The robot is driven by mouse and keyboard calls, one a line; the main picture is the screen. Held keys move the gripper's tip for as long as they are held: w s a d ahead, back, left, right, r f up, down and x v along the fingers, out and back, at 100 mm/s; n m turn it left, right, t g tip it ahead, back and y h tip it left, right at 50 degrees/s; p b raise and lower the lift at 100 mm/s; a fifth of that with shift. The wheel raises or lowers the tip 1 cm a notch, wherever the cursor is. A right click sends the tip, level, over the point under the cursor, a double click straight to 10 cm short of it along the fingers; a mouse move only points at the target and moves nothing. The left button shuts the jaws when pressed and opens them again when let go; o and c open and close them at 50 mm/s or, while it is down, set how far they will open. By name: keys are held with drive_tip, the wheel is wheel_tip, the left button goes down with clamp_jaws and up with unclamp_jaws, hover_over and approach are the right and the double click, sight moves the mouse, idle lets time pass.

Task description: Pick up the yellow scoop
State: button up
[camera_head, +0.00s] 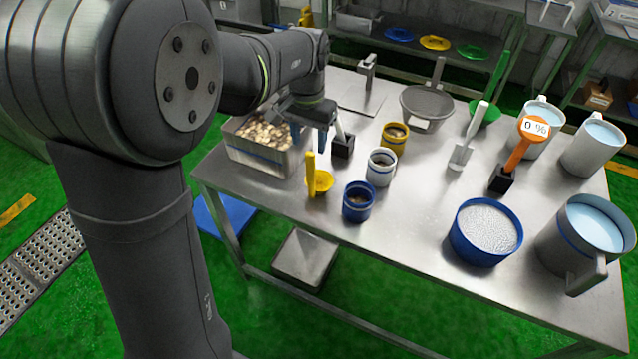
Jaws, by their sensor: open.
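The yellow scoop (320,181) lies near the left front part of the steel table, with its yellow handle (310,168) standing up at the left of its bowl. My gripper (319,138) is open and empty, above and a little behind the scoop, with its fingers pointing down. It appears apart from the scoop. The arm reaches in from the left, and part of the gripper's body is hidden behind its own links.
A steel bin of pale pieces (243,158) stands left of the scoop. A blue cup (358,204), white cup (381,168) and yellow cup (394,137) stand to its right. A black block with a white handle (342,144) is close behind. The table's front edge (300,232) is near.

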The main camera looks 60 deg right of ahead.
sight(311, 163)
wheel_tip(311, 163, down, 8)
drive_tip(key=shift+s+d+r, duration=0.1)
drive_tip(key=shift+s, duration=0.05)
idle(0.3)
clamp_jaws()
